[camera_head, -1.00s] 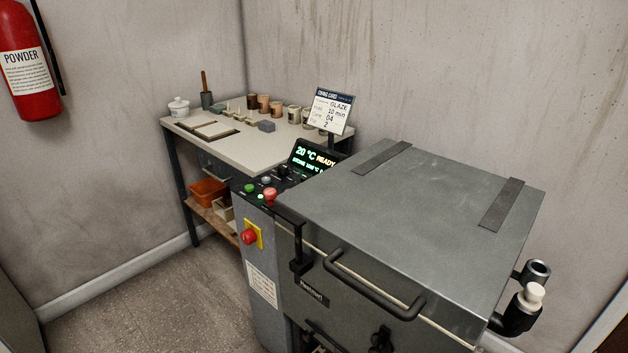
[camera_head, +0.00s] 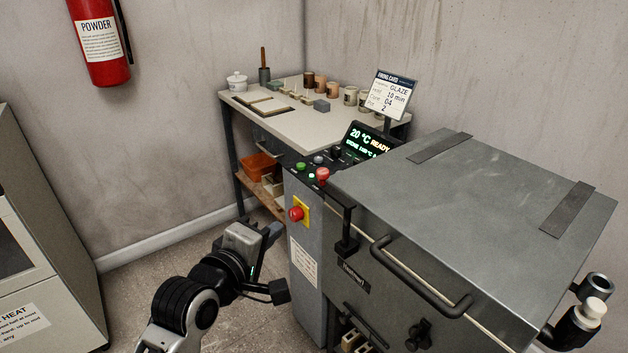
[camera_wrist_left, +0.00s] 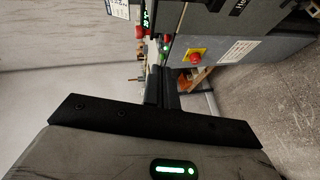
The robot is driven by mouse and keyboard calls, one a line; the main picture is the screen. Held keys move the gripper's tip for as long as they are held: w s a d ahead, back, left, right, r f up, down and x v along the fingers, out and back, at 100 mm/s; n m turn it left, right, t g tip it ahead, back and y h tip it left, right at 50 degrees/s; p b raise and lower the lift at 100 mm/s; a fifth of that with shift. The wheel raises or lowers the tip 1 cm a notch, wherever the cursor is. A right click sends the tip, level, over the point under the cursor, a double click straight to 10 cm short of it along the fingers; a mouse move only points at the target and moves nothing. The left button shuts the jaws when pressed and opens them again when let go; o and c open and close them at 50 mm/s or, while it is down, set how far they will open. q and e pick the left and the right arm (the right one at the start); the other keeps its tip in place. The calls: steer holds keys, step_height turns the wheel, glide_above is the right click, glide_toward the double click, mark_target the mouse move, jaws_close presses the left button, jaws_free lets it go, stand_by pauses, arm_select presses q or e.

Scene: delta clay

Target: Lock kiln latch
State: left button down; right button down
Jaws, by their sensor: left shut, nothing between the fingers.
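The grey kiln (camera_head: 455,195) fills the right of the head view, its lid down with a bar handle (camera_head: 420,275) on the front. A black latch-like bar ending in a block (camera_head: 347,245) hangs at the lid's front left corner; I cannot tell if it is locked. My left gripper (camera_head: 273,233) is shut and empty, left of the kiln's control column and apart from the latch. Its closed fingers also show in the left wrist view (camera_wrist_left: 161,88). My right gripper is not in view.
A red emergency knob (camera_head: 296,214) on a yellow plate and a control panel (camera_head: 340,155) are near my left gripper. A worktable (camera_head: 300,125) with pots stands behind. A beige cabinet (camera_head: 45,240) is at left. Open floor (camera_head: 150,280) lies between.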

arm_select(q)
steer(key=shift+n+h, duration=0.4)
steer(key=shift+n, duration=0.5)
steer(key=r, duration=0.1)
steer(key=w+d+r, duration=0.1)
steer(key=w+r, duration=0.1)
steer(key=r, duration=0.1)
steer(key=shift+d, duration=0.15)
steer(key=shift+f, duration=0.1)
glide_toward(320, 175)
steer(key=x, duration=0.5)
steer(key=shift+d+f+b, duration=0.1)
steer(key=shift+b, duration=0.3)
steer(key=shift+x, duration=0.85)
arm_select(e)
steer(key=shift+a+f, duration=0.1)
